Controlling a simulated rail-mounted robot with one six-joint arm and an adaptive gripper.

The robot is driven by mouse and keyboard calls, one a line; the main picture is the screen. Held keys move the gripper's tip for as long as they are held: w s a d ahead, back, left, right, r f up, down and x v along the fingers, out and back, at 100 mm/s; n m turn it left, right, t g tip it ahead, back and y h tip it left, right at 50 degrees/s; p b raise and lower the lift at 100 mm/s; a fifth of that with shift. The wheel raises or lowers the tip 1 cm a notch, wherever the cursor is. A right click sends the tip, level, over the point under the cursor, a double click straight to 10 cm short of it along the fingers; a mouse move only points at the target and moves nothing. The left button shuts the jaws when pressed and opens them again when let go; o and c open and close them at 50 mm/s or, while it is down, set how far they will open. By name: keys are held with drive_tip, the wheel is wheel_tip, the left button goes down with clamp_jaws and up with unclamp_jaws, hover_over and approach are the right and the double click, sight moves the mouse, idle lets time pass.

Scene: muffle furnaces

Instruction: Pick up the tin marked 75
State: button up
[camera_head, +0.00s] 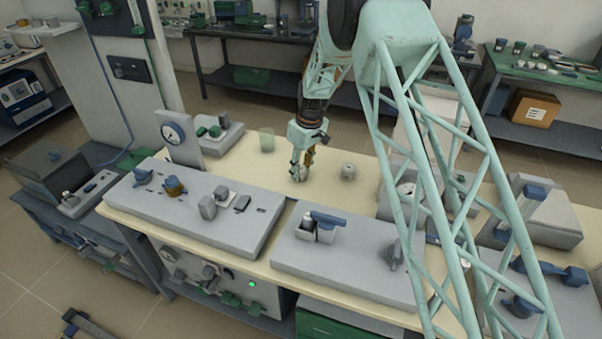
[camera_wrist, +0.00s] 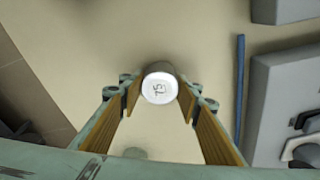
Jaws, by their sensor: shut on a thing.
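A small round tin (camera_wrist: 160,88) with a white lid marked 75 is between the fingertips of my gripper (camera_wrist: 158,98) in the wrist view. The fingers are shut on its two sides. In the head view my gripper (camera_head: 301,165) points down at the cream tabletop, and the tin (camera_head: 299,175) is partly hidden at its fingertips. I cannot tell whether the tin touches the table. A second small grey tin (camera_head: 348,172) stands a little to the right of my gripper.
A pale green translucent cup (camera_head: 267,140) stands behind and left of my gripper. Grey panels with knobs (camera_head: 195,210) and (camera_head: 345,262) lie toward the front. A blue rod (camera_wrist: 240,85) lies right of the tin.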

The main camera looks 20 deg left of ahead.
sight(301, 168)
drive_tip(key=shift+r, duration=0.1)
drive_tip(key=shift+r+p, duration=0.65)
drive_tip(key=shift+r, duration=4.3)
